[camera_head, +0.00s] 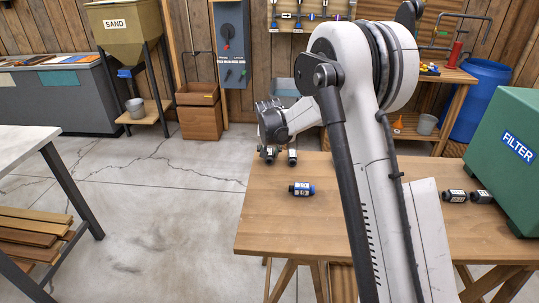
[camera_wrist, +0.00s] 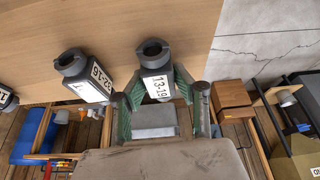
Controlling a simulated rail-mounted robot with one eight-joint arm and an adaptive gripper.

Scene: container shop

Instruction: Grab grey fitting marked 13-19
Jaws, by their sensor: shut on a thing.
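The grey fitting marked 13-19 (camera_wrist: 157,84) shows in the wrist view with its label facing the camera and its dark round end towards the tabletop. My gripper (camera_wrist: 158,98) has its greenish fingers on both sides of this fitting and is shut on it. In the head view my gripper (camera_head: 270,146) is at the far left corner of the wooden table (camera_head: 285,226), with the fitting (camera_head: 268,156) small beneath it. I cannot tell whether the fitting is clear of the tabletop.
A similar fitting marked 32-16 (camera_wrist: 88,78) stands close beside the held one. Two dark fittings (camera_head: 455,196) lie by the green FILTER box (camera_head: 498,150) at right. The table's front middle is clear.

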